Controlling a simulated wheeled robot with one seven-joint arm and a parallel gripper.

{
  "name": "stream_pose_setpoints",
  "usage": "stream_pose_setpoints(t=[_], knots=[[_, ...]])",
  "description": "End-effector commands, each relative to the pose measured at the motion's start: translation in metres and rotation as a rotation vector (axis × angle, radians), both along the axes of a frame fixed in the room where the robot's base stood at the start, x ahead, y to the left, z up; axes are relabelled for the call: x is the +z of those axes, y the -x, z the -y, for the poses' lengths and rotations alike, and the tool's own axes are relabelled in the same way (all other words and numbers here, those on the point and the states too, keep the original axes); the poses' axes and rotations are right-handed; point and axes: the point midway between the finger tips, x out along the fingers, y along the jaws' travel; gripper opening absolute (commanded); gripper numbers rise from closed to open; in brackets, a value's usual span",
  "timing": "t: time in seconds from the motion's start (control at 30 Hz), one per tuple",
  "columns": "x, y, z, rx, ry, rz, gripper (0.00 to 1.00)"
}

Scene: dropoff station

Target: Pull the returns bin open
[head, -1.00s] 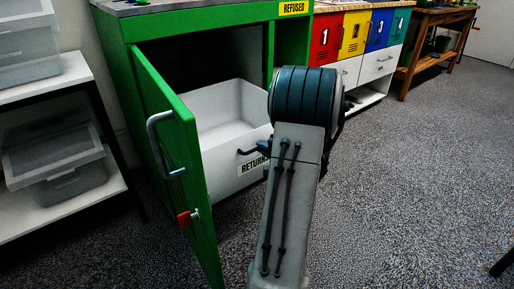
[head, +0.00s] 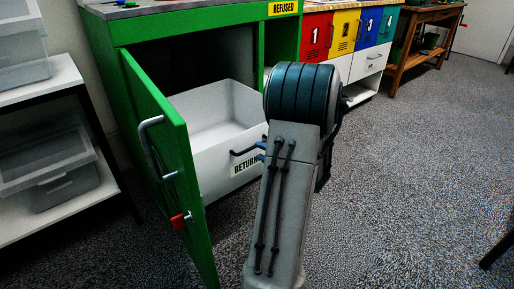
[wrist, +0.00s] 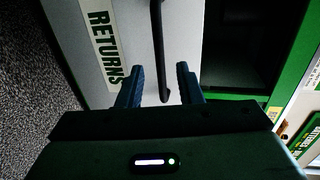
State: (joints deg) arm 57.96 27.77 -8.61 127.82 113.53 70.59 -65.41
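The white returns bin (head: 213,135) sticks partway out of the green cabinet, with a "RETURNS" label (head: 246,165) on its front. Its dark bar handle (head: 243,151) shows left of my wrist. In the wrist view, my gripper (wrist: 159,76) is open, with one blue finger on each side of the handle (wrist: 158,45). I see gaps between the handle and both fingers. The bin's front (wrist: 185,30) lies beyond the fingers. In the head view my arm hides most of the gripper; only a bit of blue finger (head: 262,145) shows.
The green cabinet door (head: 165,150) stands open at left, with a grey handle and red latch (head: 180,220). A shelf with clear boxes (head: 50,165) is further left. Coloured lockers (head: 345,32) stand behind. The floor at right is clear, apart from a dark leg (head: 497,250) at the edge.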

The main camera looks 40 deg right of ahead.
Motion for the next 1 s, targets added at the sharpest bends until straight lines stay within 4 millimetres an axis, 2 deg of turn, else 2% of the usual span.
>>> stream_pose_setpoints(t=[0.03, 0.2, 0.4, 0.6, 1.0], knots=[[0.006, 0.013, 0.0, -0.004, -0.001, -0.001, 0.32], [0.014, 0.051, -0.004, -0.005, -0.002, -0.001, 0.32], [0.019, 0.083, -0.007, 0.0, -0.002, 0.0, 0.32], [0.021, 0.096, -0.009, 0.002, -0.001, 0.0, 0.32], [0.02, 0.097, -0.009, 0.002, -0.001, 0.0, 0.32]])
